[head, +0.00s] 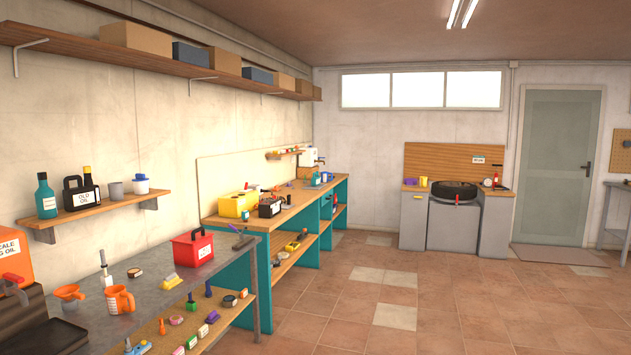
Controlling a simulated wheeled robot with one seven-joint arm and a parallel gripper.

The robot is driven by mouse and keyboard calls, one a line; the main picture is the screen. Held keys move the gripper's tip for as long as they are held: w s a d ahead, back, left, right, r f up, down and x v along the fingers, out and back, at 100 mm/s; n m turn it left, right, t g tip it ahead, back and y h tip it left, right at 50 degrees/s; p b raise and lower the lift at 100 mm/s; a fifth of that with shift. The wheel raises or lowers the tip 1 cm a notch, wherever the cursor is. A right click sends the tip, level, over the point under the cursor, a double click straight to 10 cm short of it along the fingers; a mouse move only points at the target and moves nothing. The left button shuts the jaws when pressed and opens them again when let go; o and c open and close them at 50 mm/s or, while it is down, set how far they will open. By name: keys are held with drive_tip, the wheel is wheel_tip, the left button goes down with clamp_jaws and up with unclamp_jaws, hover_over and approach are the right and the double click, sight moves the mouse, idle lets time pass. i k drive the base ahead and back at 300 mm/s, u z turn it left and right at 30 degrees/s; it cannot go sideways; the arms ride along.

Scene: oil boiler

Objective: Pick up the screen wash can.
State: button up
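No can with a readable screen wash label shows in the head view. A teal bottle (46,196) with a dark cap stands upright on the small wall shelf at left; its label is too small to read. A black can marked OLD OIL (81,194) stands beside it. A red can (193,248) with a dark handle and a white label stands on the near grey workbench; its label is unreadable. Small blue items (318,179) on the far bench are too small to identify. My gripper is not in view.
The near workbench (150,285) also bears an orange container (14,257), orange jugs (120,299) and a dark tray. Its lower shelf holds several small items. A teal-framed bench (249,271) runs beyond it. The tiled floor (450,310) at right is clear.

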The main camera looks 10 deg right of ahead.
sight(316, 180)
drive_tip(key=z, duration=0.1)
drive_tip(key=i, duration=0.65)
drive_tip(key=z, duration=0.4)
drive_tip(key=i, duration=1.6)
drive_tip(key=z, duration=0.3)
drive_tip(key=i, duration=1.6)
drive_tip(key=z, duration=0.25)
drive_tip(key=i, duration=3.2)
drive_tip(key=u, duration=0.3)
drive_tip(key=i, duration=1.6)
drive_tip(key=u, duration=0.7)
drive_tip(key=i, duration=1.75)
drive_tip(key=u, duration=0.7)
